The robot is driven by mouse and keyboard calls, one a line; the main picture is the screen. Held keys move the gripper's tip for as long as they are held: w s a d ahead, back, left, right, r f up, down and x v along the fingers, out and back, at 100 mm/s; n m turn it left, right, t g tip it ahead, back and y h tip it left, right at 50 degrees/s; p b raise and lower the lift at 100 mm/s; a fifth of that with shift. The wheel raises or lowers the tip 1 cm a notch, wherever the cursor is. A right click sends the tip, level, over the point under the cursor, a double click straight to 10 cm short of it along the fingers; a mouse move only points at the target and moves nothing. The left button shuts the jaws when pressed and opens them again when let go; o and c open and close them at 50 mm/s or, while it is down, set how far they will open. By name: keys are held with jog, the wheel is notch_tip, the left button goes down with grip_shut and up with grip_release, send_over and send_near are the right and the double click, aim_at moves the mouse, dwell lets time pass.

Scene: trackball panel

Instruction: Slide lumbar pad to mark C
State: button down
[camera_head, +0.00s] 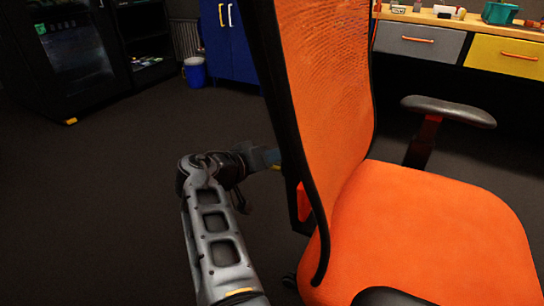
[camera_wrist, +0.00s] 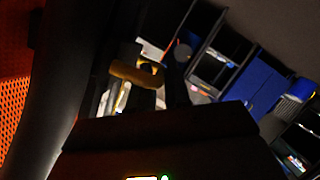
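The orange office chair (camera_head: 420,235) stands at the right of the head view, its tall mesh backrest (camera_head: 325,75) in a black frame. My gripper (camera_head: 272,160) is at the rear side of the backrest, close to the black frame; its fingertips are partly hidden there. I cannot tell if it is open or shut, or if it touches anything. In the wrist view, orange mesh (camera_wrist: 15,110) and a black curved frame bar (camera_wrist: 60,90) fill the left. A dark block crosses the lower middle; I cannot tell what it is. I cannot make out the lumbar pad or mark C.
A black armrest (camera_head: 448,110) sticks out on the chair's far side. A workbench with drawers (camera_head: 420,40) stands behind the chair. A blue cabinet (camera_head: 228,40), a blue bin (camera_head: 195,72) and a black glass-fronted cabinet (camera_head: 75,60) line the back. The floor at left is clear.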

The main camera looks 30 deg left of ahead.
dwell(0.4)
jog(key=r, duration=0.1)
jog(key=r+p, duration=0.1)
jog(key=r, duration=0.1)
jog(key=shift+a+r, duration=0.25)
jog(key=shift+r, duration=0.15)
jog(key=c, duration=1.4)
grip_release()
jog(key=shift+f, duration=0.1)
jog(key=shift+c, duration=0.2)
jog(key=shift+s, duration=0.15)
jog(key=p+v, duration=0.3)
jog(key=v, duration=0.4)
jog(key=shift+s, duration=0.3)
jog(key=shift+a, duration=0.1)
